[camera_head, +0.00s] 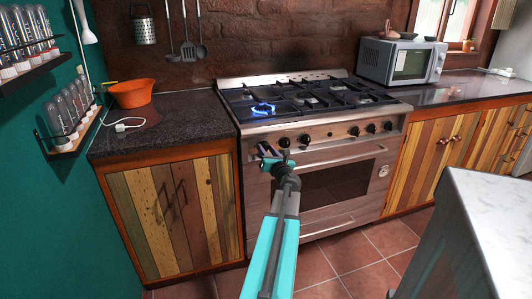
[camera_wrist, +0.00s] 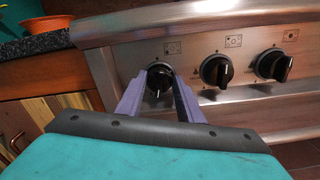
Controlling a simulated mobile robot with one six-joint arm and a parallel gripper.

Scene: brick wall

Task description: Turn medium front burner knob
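The stove (camera_head: 330,170) has a row of black knobs on its steel front panel. In the wrist view, the leftmost knob (camera_wrist: 160,72) is between the fingertips of my gripper (camera_wrist: 161,84), its white mark pointing down. The fingers stand apart on either side of it; whether they touch it is unclear. In the head view, my gripper (camera_head: 270,152) is at the left end of the panel and hides that knob. A second knob (camera_wrist: 216,70) and third knob (camera_wrist: 273,65) are to the right. The front left burner (camera_head: 263,108) burns with a blue flame.
An oven handle (camera_head: 340,158) runs below the knobs. A dark counter (camera_head: 180,118) with an orange bowl (camera_head: 132,93) is left of the stove. A microwave (camera_head: 404,62) stands at the right. A pale worktop (camera_head: 495,215) is at the near right; tiled floor lies between.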

